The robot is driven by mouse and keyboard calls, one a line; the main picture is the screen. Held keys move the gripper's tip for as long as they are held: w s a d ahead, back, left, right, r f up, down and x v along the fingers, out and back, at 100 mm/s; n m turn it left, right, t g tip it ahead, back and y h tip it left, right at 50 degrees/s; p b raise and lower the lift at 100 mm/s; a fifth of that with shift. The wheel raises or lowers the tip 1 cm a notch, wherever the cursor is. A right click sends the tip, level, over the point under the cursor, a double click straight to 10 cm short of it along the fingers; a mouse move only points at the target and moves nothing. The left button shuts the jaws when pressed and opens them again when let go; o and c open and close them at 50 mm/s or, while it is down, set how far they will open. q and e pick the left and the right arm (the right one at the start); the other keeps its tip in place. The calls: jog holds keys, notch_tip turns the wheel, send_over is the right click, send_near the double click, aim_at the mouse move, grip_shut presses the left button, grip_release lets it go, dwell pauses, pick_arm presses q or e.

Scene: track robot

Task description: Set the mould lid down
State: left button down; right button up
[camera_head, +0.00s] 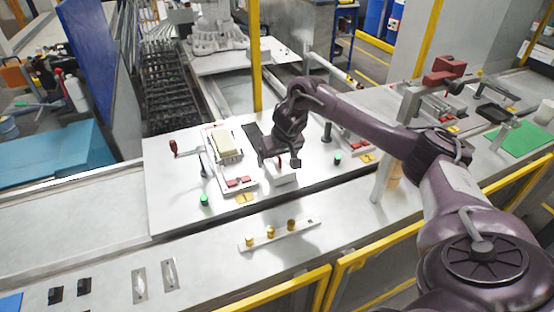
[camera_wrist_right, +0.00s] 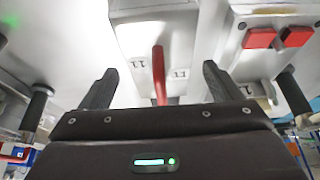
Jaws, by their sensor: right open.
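My right gripper (camera_head: 281,158) is over the middle of the white work plate (camera_head: 175,205) in the head view. In the right wrist view its two dark fingers (camera_wrist_right: 159,72) are apart, with a red handle (camera_wrist_right: 158,77) showing between them; I cannot tell whether they touch it. A pale plate (camera_wrist_right: 185,45) lies behind the handle and may be the mould lid. In the head view a small white part (camera_head: 284,177) shows just below the gripper, mostly hidden by it. A cream block (camera_head: 227,143) sits in a fixture left of the gripper. My left gripper is not in view.
Red clamps (camera_head: 239,182) and green buttons (camera_head: 204,200) stand on the work plate. A strip with brass knobs (camera_head: 270,232) lies in front. A yellow post (camera_head: 255,55) rises behind.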

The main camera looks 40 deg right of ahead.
jog(key=b+v, duration=0.1)
jog(key=v, duration=0.2)
jog(key=shift+r, duration=0.2)
jog(key=p+v, duration=0.4)
jog(key=v, duration=0.3)
jog(key=shift+s+r, duration=0.25)
jog(key=shift+s, duration=0.05)
